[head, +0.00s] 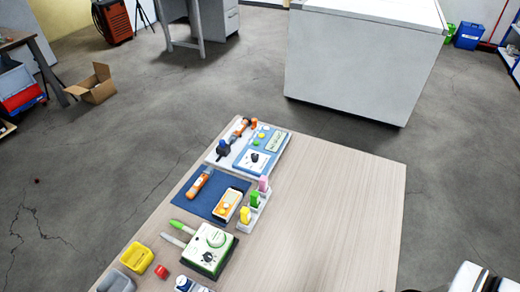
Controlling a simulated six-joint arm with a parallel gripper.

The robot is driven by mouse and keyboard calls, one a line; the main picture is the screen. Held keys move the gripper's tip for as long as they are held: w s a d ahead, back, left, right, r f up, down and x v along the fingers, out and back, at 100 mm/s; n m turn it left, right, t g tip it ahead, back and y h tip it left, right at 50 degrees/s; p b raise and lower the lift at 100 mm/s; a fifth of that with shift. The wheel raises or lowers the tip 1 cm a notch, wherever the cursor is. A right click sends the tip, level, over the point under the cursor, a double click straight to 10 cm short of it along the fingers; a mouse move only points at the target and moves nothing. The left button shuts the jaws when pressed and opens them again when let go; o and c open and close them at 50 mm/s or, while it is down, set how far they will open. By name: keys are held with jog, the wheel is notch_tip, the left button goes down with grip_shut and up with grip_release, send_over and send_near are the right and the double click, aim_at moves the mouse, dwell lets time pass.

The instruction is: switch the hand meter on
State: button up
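A blue mat (208,204) lies on the left half of the wooden table. On it lies a small yellow-orange and white handheld device (228,205), which looks like the hand meter. Its buttons and display are too small to read, so I cannot tell whether it is on. My gripper is not in view; only white and dark parts of my arm show at the bottom right corner, far from the mat.
A tray with a blue-and-white bench meter (258,160) is behind the mat. Colored blocks in a white rack (252,212) stand close right of the handheld device. A green-white unit (208,250) with probes is in front. The table's right half (330,215) is clear.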

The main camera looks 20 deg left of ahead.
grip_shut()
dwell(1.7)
